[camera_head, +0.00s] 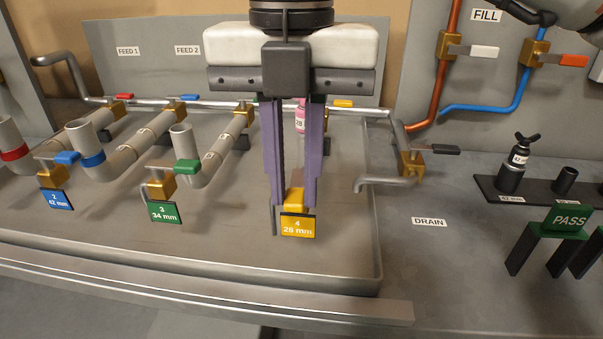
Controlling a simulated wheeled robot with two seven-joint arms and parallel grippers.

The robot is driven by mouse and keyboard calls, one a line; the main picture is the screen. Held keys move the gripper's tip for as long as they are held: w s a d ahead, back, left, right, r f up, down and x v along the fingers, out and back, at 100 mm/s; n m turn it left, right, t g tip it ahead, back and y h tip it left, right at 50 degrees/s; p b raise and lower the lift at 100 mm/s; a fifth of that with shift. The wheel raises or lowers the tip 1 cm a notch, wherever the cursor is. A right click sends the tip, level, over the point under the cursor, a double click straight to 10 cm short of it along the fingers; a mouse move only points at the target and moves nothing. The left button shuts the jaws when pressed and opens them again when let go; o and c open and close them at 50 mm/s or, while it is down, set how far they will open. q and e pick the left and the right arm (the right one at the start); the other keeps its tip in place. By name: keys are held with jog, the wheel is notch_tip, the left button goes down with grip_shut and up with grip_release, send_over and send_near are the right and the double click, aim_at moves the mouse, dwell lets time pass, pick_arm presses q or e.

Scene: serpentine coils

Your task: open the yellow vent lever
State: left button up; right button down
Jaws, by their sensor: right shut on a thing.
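My right gripper (297,200) comes down from the top centre with two long purple fingers. Its tips are at the yellow-gold fitting (294,196) just above the yellow tag "4 28 mm" (298,227). It is shut on the yellow vent lever there, which the fingers mostly hide, so I cannot tell its angle. Another yellow lever (343,103) shows on the pipe behind, to the right of the fingers.
To the left stand grey pipes with a green lever (187,167) and a blue lever (67,157). A valve with a dark lever (445,149) is right of the gripper. A black rack (515,198) and green PASS sign (568,221) are at the right. The tray front is clear.

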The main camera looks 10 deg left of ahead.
aim_at(292, 197)
jog(key=shift+a+m, duration=0.1)
jog(key=shift+m, duration=0.2)
jog(key=c, duration=1.6)
grip_release()
jog(key=shift+c, duration=0.2)
jog(key=shift+r, duration=0.55)
notch_tip(292, 197, up, 9)
jog(key=p, duration=0.2)
jog(key=shift+r, duration=0.15)
